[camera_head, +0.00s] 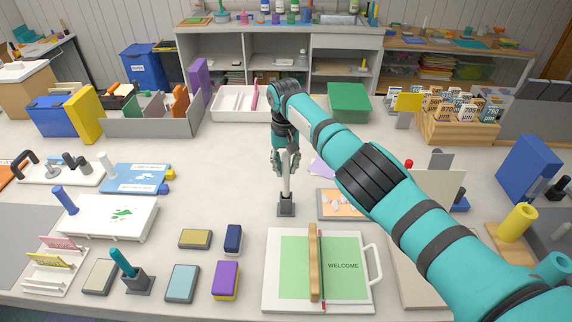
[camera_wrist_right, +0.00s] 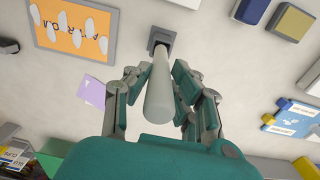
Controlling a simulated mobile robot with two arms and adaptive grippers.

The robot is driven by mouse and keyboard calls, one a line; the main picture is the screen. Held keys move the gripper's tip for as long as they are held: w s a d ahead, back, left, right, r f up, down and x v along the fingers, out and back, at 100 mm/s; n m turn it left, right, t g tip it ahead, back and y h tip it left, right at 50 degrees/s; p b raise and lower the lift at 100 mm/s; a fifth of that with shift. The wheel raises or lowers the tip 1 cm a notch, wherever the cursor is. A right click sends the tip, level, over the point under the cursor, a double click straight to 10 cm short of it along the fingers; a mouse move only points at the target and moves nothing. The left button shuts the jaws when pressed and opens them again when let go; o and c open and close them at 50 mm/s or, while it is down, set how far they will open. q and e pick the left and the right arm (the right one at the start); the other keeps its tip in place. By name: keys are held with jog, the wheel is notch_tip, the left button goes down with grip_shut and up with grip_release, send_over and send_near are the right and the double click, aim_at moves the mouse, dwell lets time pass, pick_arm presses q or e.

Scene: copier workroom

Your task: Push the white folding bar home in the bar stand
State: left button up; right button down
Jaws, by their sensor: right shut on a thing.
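The white folding bar (camera_head: 286,172) stands upright, its lower end at the small dark grey bar stand (camera_head: 286,207) in the middle of the table. My right gripper (camera_head: 286,160) is shut on the bar's upper part, above the stand. In the right wrist view the white bar (camera_wrist_right: 159,92) runs between the fingers of my right gripper (camera_wrist_right: 160,80) to the dark square stand (camera_wrist_right: 161,38). I cannot tell how deep the bar's end sits in the stand. My left gripper is not in view.
An orange card (camera_head: 340,204) lies right of the stand. A white board with a green WELCOME sheet (camera_head: 345,265) lies in front. Blue (camera_head: 233,239) and yellow-grey (camera_head: 195,239) blocks are at front left. A white tray (camera_head: 230,104) stands behind. The table just left of the stand is clear.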

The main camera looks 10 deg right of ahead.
aim_at(286, 153)
jog(key=shift+f+b, duration=2.4)
jog(key=shift+f, duration=0.6)
jog(key=c, duration=1.1)
grip_release()
jog(key=shift+o, duration=0.2)
jog(key=shift+r, duration=0.1)
notch_tip(286, 153, up, 12)
jog(key=shift+a+f, duration=0.1)
jog(key=shift+a, duration=0.05)
